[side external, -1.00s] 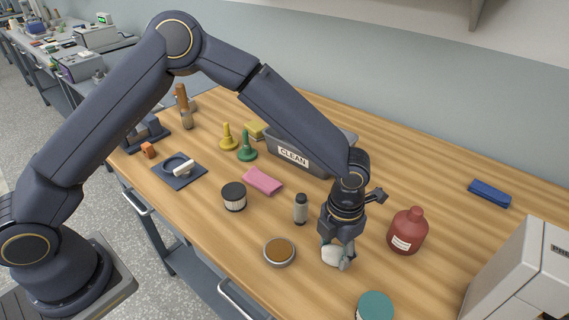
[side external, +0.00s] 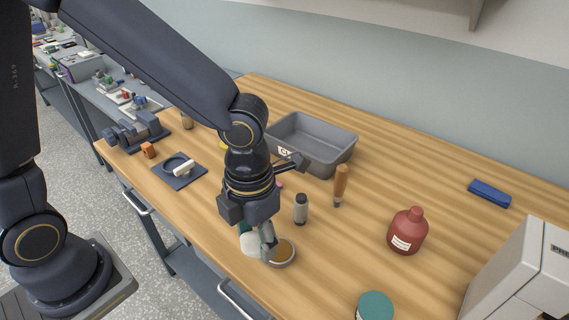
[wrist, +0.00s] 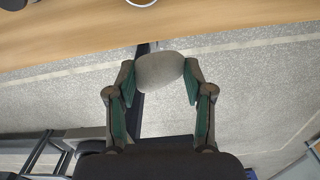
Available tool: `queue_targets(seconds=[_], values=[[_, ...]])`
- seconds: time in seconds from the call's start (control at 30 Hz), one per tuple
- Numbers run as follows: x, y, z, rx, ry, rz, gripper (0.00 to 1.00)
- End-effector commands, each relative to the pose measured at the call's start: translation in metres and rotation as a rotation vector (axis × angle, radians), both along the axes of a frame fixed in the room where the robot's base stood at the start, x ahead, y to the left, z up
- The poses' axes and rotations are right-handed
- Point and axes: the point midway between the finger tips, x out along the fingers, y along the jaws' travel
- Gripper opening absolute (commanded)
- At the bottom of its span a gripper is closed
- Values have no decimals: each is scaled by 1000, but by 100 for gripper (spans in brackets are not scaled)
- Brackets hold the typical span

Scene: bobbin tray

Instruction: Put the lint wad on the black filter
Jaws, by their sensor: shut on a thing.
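In the wrist view the wad (wrist: 159,71) sits between the two green-padded fingers of my gripper (wrist: 160,82).
A grey vial (side external: 300,209) and an orange-handled tool (side external: 340,186) stand right of my gripper. A grey bin (side external: 337,159) is behind. A red bottle (side external: 407,232) and teal-lidded jar (side external: 375,307) are farther right. A dark plate (side external: 166,176) lies left.

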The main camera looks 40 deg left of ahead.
Motion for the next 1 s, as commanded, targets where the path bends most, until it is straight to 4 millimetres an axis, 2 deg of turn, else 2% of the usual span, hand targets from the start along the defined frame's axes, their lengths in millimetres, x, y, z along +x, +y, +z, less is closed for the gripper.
queue_targets(seconds=[0.17,0.3,0.4,0.53,0.67,0.77,1.0], values=[[-3,59,3,4,-10,367,38],[-10,113,16,-1,-11,740,38],[-17,145,29,-5,-8,988,38],[-26,178,45,-4,-6,1228,38],[-25,194,55,-1,-1,1313,38],[-12,197,52,1,3,1323,38],[48,196,24,2,6,1317,38]])
